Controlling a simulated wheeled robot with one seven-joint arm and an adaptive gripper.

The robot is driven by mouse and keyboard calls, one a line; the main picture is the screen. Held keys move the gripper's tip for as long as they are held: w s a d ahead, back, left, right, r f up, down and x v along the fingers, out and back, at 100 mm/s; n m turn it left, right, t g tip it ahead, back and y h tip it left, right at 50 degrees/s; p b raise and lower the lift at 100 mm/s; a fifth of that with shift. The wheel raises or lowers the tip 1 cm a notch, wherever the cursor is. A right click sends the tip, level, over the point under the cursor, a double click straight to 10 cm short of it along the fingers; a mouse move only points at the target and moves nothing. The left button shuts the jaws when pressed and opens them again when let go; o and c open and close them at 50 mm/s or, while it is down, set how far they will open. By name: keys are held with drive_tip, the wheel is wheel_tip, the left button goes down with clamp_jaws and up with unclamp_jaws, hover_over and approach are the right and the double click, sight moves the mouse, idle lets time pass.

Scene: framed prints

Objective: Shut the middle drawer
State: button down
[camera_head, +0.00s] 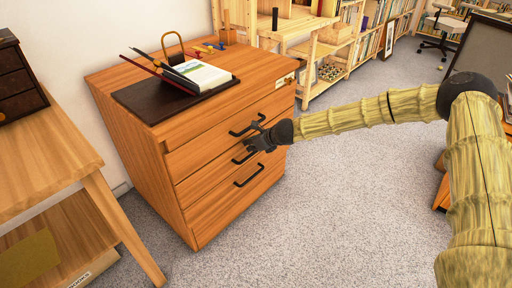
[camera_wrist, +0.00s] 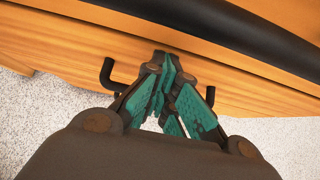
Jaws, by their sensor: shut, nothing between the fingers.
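The wooden drawer cabinet (camera_head: 180,165) stands left of centre, with black bar handles on its stacked drawer fronts. The middle drawer (camera_head: 205,172) looks flush or nearly flush with its neighbours; any small gap is too fine to tell. Its handle (camera_head: 242,158) is partly covered by my gripper (camera_head: 254,141). My gripper is shut and empty, its fingertips at or very near the drawer front. In the wrist view the gripper's teal-padded fingers (camera_wrist: 166,68) point at the wood front, and a black handle (camera_wrist: 108,74) passes behind them. Contact cannot be told.
On the cabinet top lie a dark mat (camera_head: 150,101), an open book (camera_head: 197,76) and pens. A wooden table (camera_head: 45,165) stands close on the left. Shelves (camera_head: 318,50) stand behind. Grey carpet (camera_head: 320,200) is clear in front and to the right.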

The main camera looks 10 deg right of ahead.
drive_tip(key=shift+w+a+r, duration=0.2)
drive_tip(key=shift+a+r, duration=0.05)
idle(0.3)
